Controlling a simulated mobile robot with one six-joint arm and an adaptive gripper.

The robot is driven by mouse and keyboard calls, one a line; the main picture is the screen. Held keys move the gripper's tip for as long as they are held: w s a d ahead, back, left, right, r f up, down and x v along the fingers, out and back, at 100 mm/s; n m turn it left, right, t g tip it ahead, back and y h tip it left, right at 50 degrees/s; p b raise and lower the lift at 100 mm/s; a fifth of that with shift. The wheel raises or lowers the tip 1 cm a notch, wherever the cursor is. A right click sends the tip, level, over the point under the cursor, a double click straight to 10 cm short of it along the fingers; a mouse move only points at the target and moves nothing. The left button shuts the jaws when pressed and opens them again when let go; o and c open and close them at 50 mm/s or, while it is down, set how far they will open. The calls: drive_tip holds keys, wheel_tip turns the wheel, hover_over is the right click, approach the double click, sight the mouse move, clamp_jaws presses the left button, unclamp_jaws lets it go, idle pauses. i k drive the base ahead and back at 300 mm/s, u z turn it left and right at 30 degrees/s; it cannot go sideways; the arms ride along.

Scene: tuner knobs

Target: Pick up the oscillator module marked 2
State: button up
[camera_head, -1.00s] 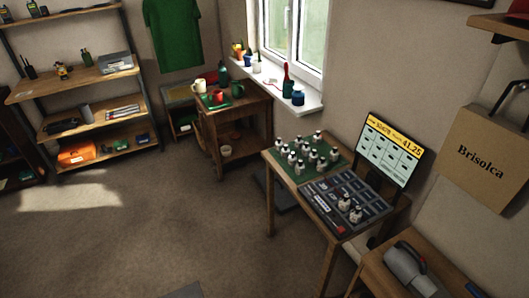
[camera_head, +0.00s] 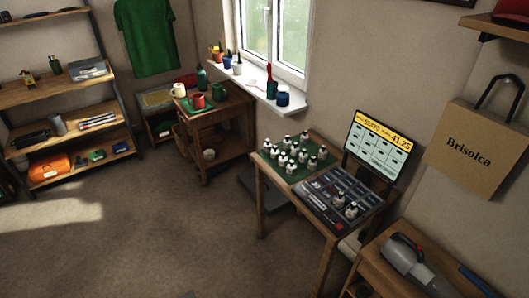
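Several small white-and-dark modules (camera_head: 293,155) stand upright on a green mat (camera_head: 270,149) on the wooden table at right of centre. Two more similar modules (camera_head: 344,205) stand in a dark compartmented tray (camera_head: 318,199) at the front of the same table. The markings on the modules are too small to read, so I cannot tell which one is marked 2. A lit screen (camera_head: 379,145) with a yellow header reading 41.25 stands behind the tray. My gripper is not in view.
A low wooden bench (camera_head: 385,285) with a grey appliance (camera_head: 410,258) is at the lower right. A wooden cart (camera_head: 205,150) with mugs stands left of the table, under the window. Shelves (camera_head: 65,90) line the left wall. The carpet (camera_head: 150,240) at centre and left is clear.

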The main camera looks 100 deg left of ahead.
sight(274, 152)
drive_tip(key=z, duration=0.7)
drive_tip(key=k, duration=0.15)
drive_tip(key=u, duration=2.65)
drive_tip(key=k, duration=0.2)
drive_tip(key=u, duration=1.45)
drive_tip(key=k, duration=0.65)
drive_tip(key=z, duration=0.2)
drive_tip(key=i, duration=0.55)
drive_tip(key=z, duration=0.1)
